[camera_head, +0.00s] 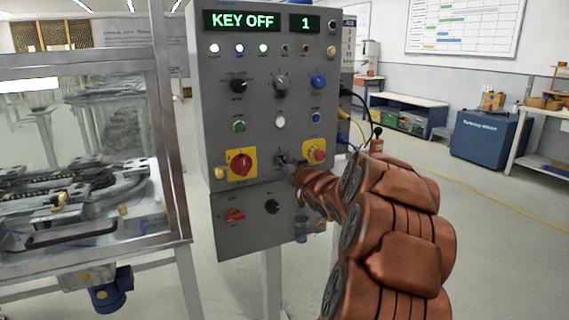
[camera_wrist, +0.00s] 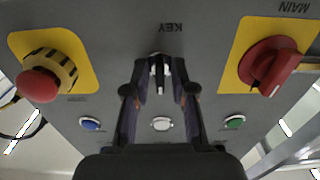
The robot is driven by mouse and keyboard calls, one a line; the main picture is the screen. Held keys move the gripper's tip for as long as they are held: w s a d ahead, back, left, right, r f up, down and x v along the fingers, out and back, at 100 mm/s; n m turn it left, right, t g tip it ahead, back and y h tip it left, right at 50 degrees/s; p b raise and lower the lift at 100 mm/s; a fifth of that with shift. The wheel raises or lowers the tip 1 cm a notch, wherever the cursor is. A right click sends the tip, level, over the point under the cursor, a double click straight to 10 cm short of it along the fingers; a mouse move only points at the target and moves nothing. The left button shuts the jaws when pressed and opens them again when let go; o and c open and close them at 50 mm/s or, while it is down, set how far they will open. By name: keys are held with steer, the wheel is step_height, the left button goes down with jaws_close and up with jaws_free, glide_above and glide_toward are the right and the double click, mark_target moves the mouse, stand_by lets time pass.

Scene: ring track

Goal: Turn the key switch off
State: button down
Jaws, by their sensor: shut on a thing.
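The grey control panel (camera_head: 262,100) stands upright in the middle of the head view. Its left display (camera_head: 241,20) reads KEY OFF in green, and the small display (camera_head: 304,23) beside it reads 1. The key switch (camera_wrist: 158,60) sits under an upside-down KEY label in the wrist view, between the red knob and the red button. My gripper (camera_wrist: 160,80) is shut on the key, one finger on each side. In the head view my gripper (camera_head: 287,163) reaches the panel's lower middle and mostly hides the key switch.
A red main knob (camera_head: 241,164) on a yellow plate is left of my gripper, and a red mushroom button (camera_head: 317,152) is close on the right. Several small buttons and knobs lie above. A glass-walled machine (camera_head: 90,150) stands at left.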

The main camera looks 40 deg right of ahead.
steer(key=c, duration=1.3)
jaws_free()
steer(key=shift+o, duration=0.2)
steer(key=shift+s, duration=0.1)
steer(key=v, duration=1.2)
